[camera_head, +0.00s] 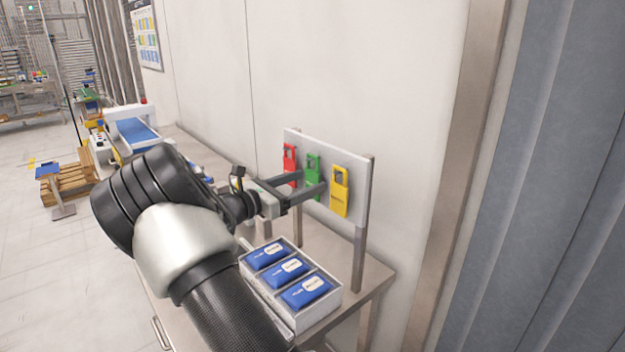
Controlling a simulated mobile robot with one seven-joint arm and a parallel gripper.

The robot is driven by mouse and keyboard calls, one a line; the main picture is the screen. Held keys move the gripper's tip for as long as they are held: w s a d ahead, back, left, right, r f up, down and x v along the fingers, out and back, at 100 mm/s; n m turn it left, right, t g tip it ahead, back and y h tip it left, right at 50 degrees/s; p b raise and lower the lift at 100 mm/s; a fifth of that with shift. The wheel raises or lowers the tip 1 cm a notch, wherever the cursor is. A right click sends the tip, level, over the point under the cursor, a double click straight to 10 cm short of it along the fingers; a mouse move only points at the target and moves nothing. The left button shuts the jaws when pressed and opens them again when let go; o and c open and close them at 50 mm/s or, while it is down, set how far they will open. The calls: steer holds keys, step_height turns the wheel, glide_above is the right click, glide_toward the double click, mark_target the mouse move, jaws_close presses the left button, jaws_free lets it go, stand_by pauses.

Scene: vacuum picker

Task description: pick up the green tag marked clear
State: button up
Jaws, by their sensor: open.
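The green tag (313,166) hangs on an upright white board (355,168), between a red tag (289,156) and a yellow tag (339,192). Any writing on the green tag is too small to read, and its lower part is partly hidden by a finger. My gripper (312,182) is open, with its two fingers reaching toward the board at the green tag. One finger passes in front of the red tag's lower part, the other in front of the green tag. I cannot tell whether the fingers touch the tag.
A white tray (322,322) with blue packs (287,270) stands on the bench (362,285) below my gripper. A wall (390,90) rises close behind the board. A machine with a blue belt (137,130) stands at the far left. Open floor (60,255) lies left.

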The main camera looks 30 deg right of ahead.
steer(key=shift+w+d, duration=0.1)
steer(key=shift+d, duration=0.5)
steer(key=c, duration=1.2)
steer(key=shift+r, duration=0.6)
steer(key=shift+a+r, duration=0.15)
steer(key=shift+a, duration=0.25)
steer(key=a, duration=0.5)
steer(key=s+a+b, duration=0.1)
steer(key=a, duration=0.5)
steer(key=s+a, duration=0.1)
steer(key=a, duration=0.5)
steer(key=shift+s+a, duration=0.1)
steer(key=shift+s, duration=0.15)
